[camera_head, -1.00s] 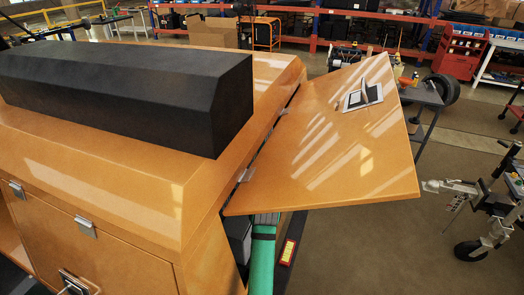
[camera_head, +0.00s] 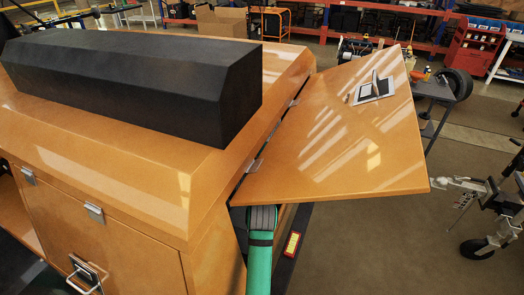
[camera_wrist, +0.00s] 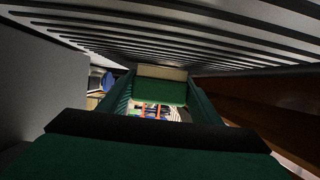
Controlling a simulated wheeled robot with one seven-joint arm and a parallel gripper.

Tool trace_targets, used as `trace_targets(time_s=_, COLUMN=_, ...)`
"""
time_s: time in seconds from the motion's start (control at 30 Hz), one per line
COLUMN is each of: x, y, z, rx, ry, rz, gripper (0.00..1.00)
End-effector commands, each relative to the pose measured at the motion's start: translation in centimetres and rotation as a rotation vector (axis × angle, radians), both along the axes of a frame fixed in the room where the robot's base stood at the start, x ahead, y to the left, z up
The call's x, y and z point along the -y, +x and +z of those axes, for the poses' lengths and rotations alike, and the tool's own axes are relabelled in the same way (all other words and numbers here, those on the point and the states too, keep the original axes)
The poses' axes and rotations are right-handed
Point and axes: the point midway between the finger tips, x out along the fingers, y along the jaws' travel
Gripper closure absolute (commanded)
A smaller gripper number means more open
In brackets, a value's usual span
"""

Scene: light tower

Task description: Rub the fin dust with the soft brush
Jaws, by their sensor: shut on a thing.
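In the wrist view my gripper (camera_wrist: 160,98) is shut on a soft brush (camera_wrist: 161,90), a green block with a cream strip along its far edge. Above it runs a grey surface of fins (camera_wrist: 190,35) with long dark slots. The cream edge sits close under the fins; I cannot tell whether it touches. No separate patch of fin dust can be made out. In the head view my green arm reaches in beneath the raised orange panel (camera_head: 335,150); my gripper, the brush and the fins are hidden there.
The orange housing (camera_head: 100,180) with a long black box (camera_head: 130,85) on top stands at left. In the wrist view a grey wall (camera_wrist: 45,75) is at left and a brown panel (camera_wrist: 265,95) at right. Open floor (camera_head: 370,250) lies at right.

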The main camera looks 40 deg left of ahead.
Motion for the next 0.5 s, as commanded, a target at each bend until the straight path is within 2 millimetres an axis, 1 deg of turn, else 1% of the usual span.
trace_targets(time_s=0.5, x=0.5, y=-3.5, z=0.0, rx=0.000, ry=0.001, rz=0.001, gripper=0.89)
